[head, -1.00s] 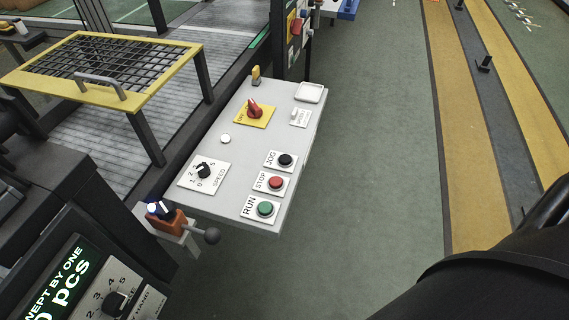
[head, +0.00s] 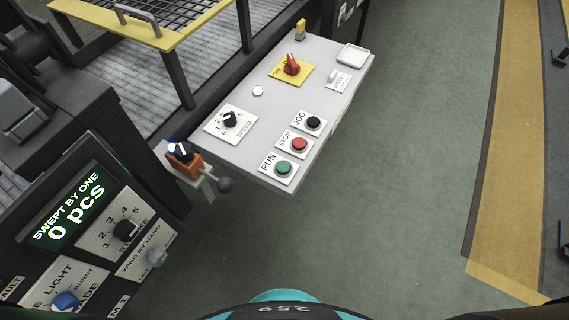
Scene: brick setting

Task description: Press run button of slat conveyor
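The green RUN button (head: 283,168) sits on a white labelled plate at the near corner of the grey control panel (head: 238,155). The red STOP button (head: 299,144) and the black JOG button (head: 313,123) are in line behind it. A black SPEED knob (head: 229,119) is on the panel's left side. A red switch (head: 291,65) on a yellow plate is farther back. Nothing covers the RUN button. I can make out neither of my grippers in the head view.
An orange-based lever with a dark ball knob (head: 225,184) stands at the panel's near left corner. A dark console with a counter display (head: 72,212) reading "0 pcs" is at lower left. A yellow-framed grid guard (head: 190,30) is behind. Green floor (head: 400,190) right of the panel is clear.

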